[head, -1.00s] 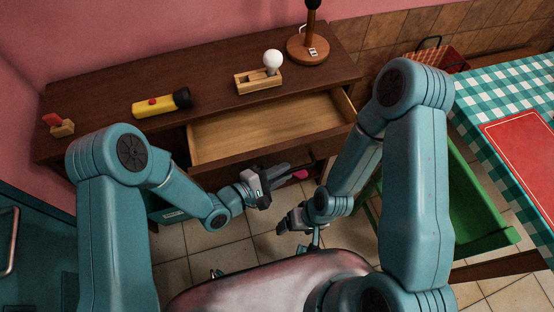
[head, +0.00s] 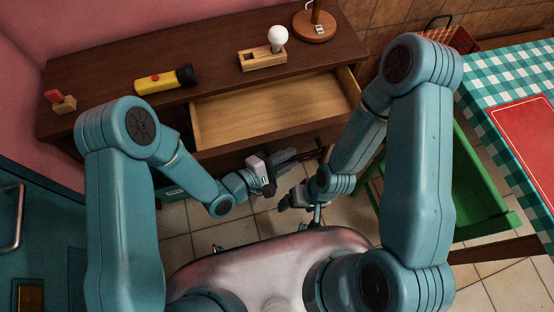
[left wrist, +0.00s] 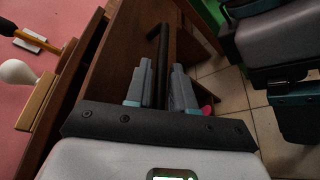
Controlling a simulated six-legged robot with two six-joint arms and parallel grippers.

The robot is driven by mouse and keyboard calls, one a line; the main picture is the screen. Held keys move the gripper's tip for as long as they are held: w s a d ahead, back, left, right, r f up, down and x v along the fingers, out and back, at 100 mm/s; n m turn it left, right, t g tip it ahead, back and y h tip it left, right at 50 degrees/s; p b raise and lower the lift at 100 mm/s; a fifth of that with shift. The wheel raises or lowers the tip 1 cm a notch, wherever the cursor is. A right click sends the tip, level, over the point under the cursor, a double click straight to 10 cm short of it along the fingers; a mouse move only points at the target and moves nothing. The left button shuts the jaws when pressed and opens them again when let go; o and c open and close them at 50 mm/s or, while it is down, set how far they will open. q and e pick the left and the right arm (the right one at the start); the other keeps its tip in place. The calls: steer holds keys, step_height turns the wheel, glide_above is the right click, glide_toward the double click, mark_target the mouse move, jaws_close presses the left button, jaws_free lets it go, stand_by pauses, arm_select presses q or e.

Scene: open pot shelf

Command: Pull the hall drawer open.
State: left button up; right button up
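The hall drawer (head: 270,112) is pulled well out of the dark wooden cabinet, and its bare light-wood inside shows empty. Its dark bar handle (head: 317,155) sticks out at the front. My left gripper (head: 290,156) is at this handle. In the left wrist view, the handle (left wrist: 163,45) runs between the two fingers of my left gripper (left wrist: 162,80), with a finger on each side. It appears shut on the bar, though finger contact is hard to see. My right gripper (head: 290,201) hangs just below, away from the handle; its finger gap is unclear.
A green chair (head: 470,185) and checkered table (head: 500,75) are close on the right. Tiled floor lies below.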

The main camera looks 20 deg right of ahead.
arm_select(q)
steer(key=shift+a, duration=0.1)
steer(key=v, duration=1.6)
steer(key=shift+s+a+r, duration=0.1)
